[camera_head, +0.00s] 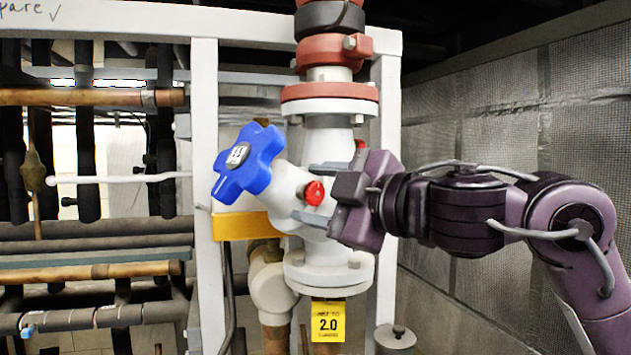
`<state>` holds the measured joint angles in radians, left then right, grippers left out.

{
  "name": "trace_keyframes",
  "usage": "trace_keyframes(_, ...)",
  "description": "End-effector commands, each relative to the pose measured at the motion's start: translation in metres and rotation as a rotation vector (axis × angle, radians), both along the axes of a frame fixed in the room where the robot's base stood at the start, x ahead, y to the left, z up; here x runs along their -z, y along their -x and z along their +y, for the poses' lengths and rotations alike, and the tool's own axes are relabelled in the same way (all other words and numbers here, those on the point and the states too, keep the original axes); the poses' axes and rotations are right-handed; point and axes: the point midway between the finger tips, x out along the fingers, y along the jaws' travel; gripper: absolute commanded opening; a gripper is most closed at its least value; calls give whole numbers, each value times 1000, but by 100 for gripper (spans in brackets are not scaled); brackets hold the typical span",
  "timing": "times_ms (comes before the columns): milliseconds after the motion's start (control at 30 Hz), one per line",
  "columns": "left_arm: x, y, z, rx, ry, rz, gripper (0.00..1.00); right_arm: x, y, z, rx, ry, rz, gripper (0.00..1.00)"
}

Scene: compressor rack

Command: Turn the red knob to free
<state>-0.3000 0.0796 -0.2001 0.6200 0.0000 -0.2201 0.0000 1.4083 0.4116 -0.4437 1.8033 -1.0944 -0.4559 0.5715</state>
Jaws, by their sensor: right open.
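The small red knob (314,192) sits on the side of the white valve body (290,205), near the middle of the view. My right gripper (312,192) comes in from the right. Its two grey fingers are open, one above and one below the red knob. The knob appears to lie between the fingertips; whether they touch it cannot be told. Another small red part shows partly behind the gripper, higher up. My left gripper is not in view.
A large blue handwheel (246,163) stands just left of the knob. A white frame (205,130) and copper and black pipes (90,97) fill the left. A yellow tag (328,321) hangs below the valve. A grey panelled wall (520,150) is at the right.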

Motion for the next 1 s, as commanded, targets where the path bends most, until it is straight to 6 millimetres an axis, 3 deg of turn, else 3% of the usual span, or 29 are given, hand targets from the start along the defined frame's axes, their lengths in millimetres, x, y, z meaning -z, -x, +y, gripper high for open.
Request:
trace_keyframes(333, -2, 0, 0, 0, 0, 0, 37, 1, -4, 4, 1, 0, -1, 51)
trace_keyframes(667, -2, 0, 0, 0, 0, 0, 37, 0, -4, 3, 1, 0, -1, 8)
trace_keyframes(1000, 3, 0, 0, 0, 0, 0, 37, 1, -3, 4, 1, 94, -98, 8)
